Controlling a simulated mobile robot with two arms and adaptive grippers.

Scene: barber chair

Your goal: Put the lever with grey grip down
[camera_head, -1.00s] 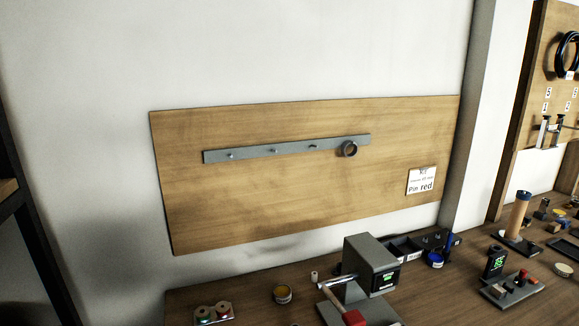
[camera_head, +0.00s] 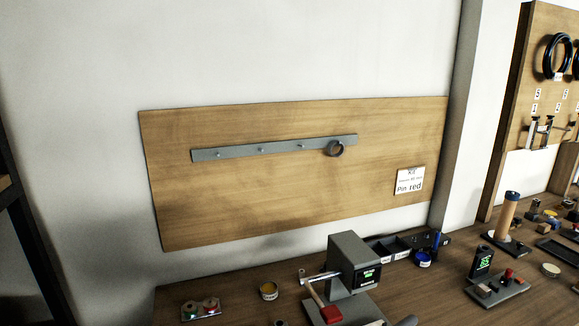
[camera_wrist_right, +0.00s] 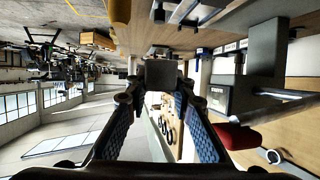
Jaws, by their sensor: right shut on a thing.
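In the right wrist view my right gripper (camera_wrist_right: 156,97), with blue-padded fingers, is closed on a grey square-ended piece (camera_wrist_right: 160,73). It looks like the lever's grey grip, seen end-on; the rest of that lever is hidden. The grey machine (camera_head: 350,252) with a green-lit display stands on the bench in the head view, and large at the right of the wrist view (camera_wrist_right: 266,55). A lever with a red grip (camera_head: 331,314) hangs at its front; the red grip also shows in the wrist view (camera_wrist_right: 238,137). My left gripper is not in view.
On the bench (camera_head: 235,300) are a yellow tin (camera_head: 268,291), a spool tray (camera_head: 201,310), a blue tin (camera_head: 423,259) and a small black display device (camera_head: 481,262).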

